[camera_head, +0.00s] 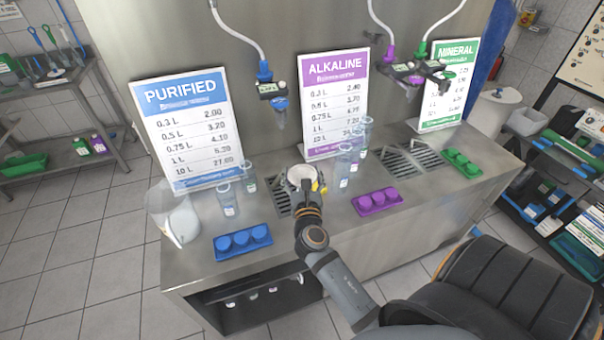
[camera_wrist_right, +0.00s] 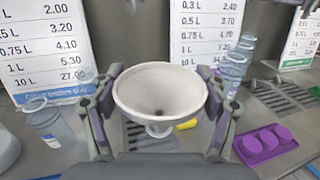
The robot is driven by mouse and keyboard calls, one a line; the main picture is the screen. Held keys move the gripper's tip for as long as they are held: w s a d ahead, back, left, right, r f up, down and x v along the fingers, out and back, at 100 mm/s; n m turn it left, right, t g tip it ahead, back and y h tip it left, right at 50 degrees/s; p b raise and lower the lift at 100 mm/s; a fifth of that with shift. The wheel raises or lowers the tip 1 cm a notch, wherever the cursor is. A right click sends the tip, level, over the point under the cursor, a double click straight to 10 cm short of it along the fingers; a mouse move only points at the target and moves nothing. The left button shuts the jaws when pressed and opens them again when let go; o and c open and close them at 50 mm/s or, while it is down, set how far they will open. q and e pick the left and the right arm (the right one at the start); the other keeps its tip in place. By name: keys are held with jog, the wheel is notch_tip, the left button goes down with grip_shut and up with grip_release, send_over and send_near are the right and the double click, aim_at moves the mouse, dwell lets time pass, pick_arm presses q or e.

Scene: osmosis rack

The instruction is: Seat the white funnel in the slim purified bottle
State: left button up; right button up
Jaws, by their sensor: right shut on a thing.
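The white funnel (camera_head: 299,176) is held over the counter near the drain grate, its wide mouth facing up. It fills the middle of the right wrist view (camera_wrist_right: 160,92), with its spout pointing down. My right gripper (camera_head: 304,184) is shut on the funnel, with a finger on each side of it. Two clear bottles stand by the blue PURIFIED sign, left of the funnel: a nearer one (camera_head: 228,199) and a smaller-looking one behind it (camera_head: 249,179). I cannot tell for sure which is the slim purified bottle. The funnel is apart from both. My left gripper is not in view.
A large clear jug (camera_head: 175,215) stands at the counter's left end. A blue cap tray (camera_head: 243,243) and a purple cap tray (camera_head: 378,201) lie along the front edge. Several clear bottles (camera_head: 344,168) stand by the ALKALINE sign. A blue-topped tap (camera_head: 272,90) hangs above.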

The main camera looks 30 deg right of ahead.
jog(key=o, duration=0.9)
jog(key=shift+r, duration=0.1)
notch_tip(320, 180, up, 10)
jog(key=shift+f, duration=0.1)
